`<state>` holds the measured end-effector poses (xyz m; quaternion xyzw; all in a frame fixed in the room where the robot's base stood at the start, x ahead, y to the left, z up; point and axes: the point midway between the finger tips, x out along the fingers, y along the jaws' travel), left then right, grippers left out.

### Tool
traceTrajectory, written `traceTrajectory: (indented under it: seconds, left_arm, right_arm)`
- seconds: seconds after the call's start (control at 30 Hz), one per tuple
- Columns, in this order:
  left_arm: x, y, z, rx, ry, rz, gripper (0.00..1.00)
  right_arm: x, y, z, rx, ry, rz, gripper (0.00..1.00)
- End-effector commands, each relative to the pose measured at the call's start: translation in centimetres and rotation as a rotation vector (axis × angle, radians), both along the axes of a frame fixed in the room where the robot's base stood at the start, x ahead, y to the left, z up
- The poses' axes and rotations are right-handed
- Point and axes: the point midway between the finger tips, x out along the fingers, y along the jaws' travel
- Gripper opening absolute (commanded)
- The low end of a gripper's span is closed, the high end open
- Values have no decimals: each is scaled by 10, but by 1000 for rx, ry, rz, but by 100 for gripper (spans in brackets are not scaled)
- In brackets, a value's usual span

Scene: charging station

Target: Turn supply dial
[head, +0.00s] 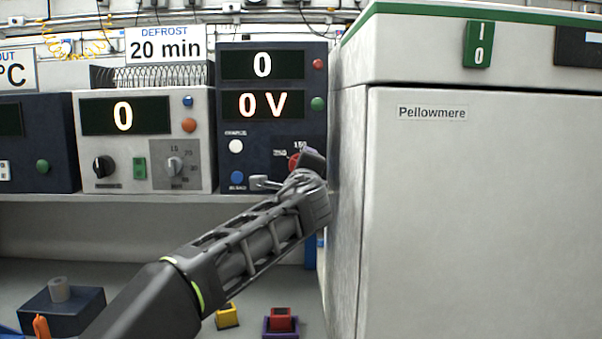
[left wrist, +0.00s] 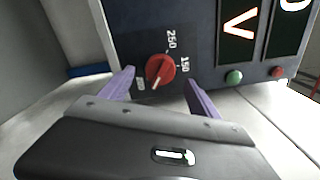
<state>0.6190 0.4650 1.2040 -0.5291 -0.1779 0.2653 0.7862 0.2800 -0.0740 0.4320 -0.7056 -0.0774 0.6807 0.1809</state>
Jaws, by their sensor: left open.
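The supply is a dark blue panel box (head: 228,133) on the shelf with displays reading "0" and "0 V". Its red dial (head: 294,160) sits low on the front, partly hidden behind my left gripper in the head view. In the left wrist view the red dial (left wrist: 160,70) shows a white pointer line, with "150" and "250" printed beside it. My left gripper (head: 285,178) is at the panel's lower right. In the left wrist view its purple fingers (left wrist: 158,82) are open, one on each side of the dial, with gaps visible. My right gripper is not in view.
A large pale cabinet labelled "Pellowmere" (head: 450,200) stands close at the right of my left gripper. A grey unit with dials (head: 195,105) is left of the supply. Below lie a yellow block (head: 227,317), a red block (head: 281,321) and a dark blue box (head: 62,318).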

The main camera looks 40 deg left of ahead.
Motion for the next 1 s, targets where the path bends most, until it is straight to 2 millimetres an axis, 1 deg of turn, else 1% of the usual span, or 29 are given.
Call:
traceTrajectory:
  seconds: [0.03,0.1,0.23,0.37,0.67,0.77,0.83,0.9,1.0]
  left_arm:
    - [-8,-6,-1,0,-3,-3,71]
    - [-17,-13,-1,1,-3,-3,71]
    - [-30,-23,-1,2,-1,-2,71]
    - [-35,-26,0,2,0,0,71]
    - [-35,-25,1,1,1,2,71]
    - [-37,-17,4,2,6,18,71]
    - [-40,-7,8,0,10,37,71]
    - [-46,7,14,0,14,63,71]
    - [-55,29,17,-9,35,105,71]
  right_arm:
    - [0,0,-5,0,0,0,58]
    - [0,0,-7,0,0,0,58]
    - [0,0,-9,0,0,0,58]
    - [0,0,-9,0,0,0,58]
    - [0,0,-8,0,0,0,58]
    - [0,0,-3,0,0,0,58]
    - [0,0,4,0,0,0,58]
    - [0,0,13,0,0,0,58]
    - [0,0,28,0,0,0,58]
